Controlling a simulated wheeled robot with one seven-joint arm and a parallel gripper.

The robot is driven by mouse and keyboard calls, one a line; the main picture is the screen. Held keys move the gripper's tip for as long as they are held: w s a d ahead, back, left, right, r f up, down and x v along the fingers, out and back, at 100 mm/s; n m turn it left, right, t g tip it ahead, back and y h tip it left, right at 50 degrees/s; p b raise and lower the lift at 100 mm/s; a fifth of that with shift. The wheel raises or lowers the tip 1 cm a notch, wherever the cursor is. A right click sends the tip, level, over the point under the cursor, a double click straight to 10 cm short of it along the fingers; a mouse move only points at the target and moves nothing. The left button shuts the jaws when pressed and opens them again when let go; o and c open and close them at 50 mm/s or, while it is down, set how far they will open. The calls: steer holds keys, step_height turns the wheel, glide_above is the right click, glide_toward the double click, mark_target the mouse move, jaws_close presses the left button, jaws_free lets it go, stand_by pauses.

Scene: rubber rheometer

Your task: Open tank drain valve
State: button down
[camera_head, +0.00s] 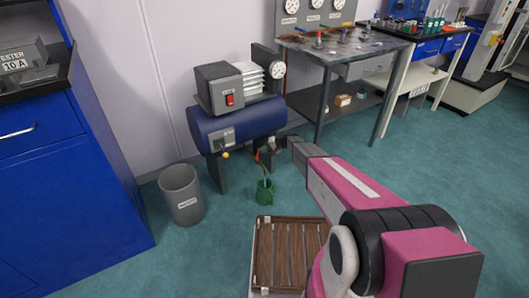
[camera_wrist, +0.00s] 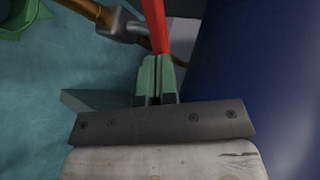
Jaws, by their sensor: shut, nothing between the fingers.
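The blue tank (camera_head: 235,125) of a compressor stands on dark legs near the wall; its side fills the right of the wrist view (camera_wrist: 285,75). Its drain valve has a red lever (camera_wrist: 156,25), a grey body (camera_wrist: 122,24) and a brass-coloured pipe (camera_wrist: 90,9). My gripper (camera_wrist: 156,62) is shut and empty, with its green fingertips right at the red lever's near end; I cannot tell whether they touch it. In the head view my gripper (camera_head: 268,150) is low beside the tank's right end, partly hiding the valve. A green jug (camera_head: 264,191) stands on the floor below.
A grey bin (camera_head: 182,194) stands left of the tank. A slatted wooden pallet (camera_head: 285,250) lies in front, next to my arm. A blue cabinet (camera_head: 75,170) is at the left and a metal bench (camera_head: 340,48) at the back right. Open floor lies between bin and pallet.

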steer(key=n+g, duration=0.1)
steer(key=a+n+g, duration=0.1)
steer(key=n+g, duration=0.1)
steer(key=w+n+g, duration=0.1)
steer(key=g, duration=0.1)
steer(key=shift+a+n+h, duration=0.2)
steer(key=shift+n+h, duration=0.2)
steer(key=shift+s, duration=0.1)
